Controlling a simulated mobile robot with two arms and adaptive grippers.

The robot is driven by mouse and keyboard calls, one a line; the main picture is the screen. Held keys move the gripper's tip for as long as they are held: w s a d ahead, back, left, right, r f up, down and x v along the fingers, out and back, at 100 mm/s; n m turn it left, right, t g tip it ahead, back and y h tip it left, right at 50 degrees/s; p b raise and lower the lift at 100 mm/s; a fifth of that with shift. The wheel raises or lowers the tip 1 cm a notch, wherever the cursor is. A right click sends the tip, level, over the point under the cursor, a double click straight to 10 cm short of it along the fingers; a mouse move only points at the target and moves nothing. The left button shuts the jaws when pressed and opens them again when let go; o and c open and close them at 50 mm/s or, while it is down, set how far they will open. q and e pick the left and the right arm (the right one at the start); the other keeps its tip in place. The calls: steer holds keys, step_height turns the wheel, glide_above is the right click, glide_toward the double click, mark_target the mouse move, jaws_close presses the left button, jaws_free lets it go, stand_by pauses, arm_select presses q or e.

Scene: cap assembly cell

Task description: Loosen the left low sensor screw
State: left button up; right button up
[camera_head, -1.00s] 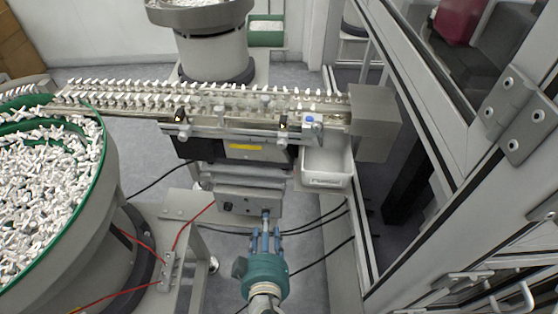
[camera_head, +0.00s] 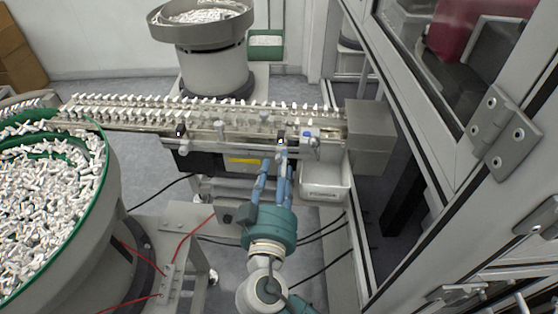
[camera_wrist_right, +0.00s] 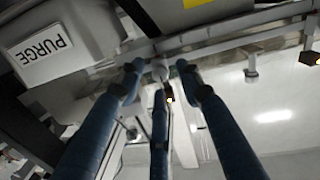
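My right gripper (camera_head: 275,168) has three blue fingers and reaches up to the front of the feed rail (camera_head: 130,118). Its tips are at the right-hand of two low sensor screws. In the right wrist view the pale screw knob (camera_wrist_right: 160,71) shows between the fingertips (camera_wrist_right: 159,72). The fingers are spread around it with gaps on either side; I cannot tell whether any finger touches it. The left-hand low screw knob (camera_head: 183,150) stands free on the rail, with no gripper near it. My left gripper is not in view.
A white bin (camera_head: 325,190) hangs just right of my fingers; its PURGE label (camera_wrist_right: 42,50) shows in the wrist view. A grey box (camera_head: 370,132) ends the rail. A full bowl feeder (camera_head: 85,262) stands left, a frame post (camera_head: 408,122) right.

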steer(key=shift+w, duration=0.45)
steer(key=shift+c, duration=0.2)
jaws_close()
steer(key=shift+n+p, duration=4.4)
steer(key=shift+n, duration=7.7)
steer(key=shift+f+n, duration=0.1)
steer(key=shift+n, duration=0.2)
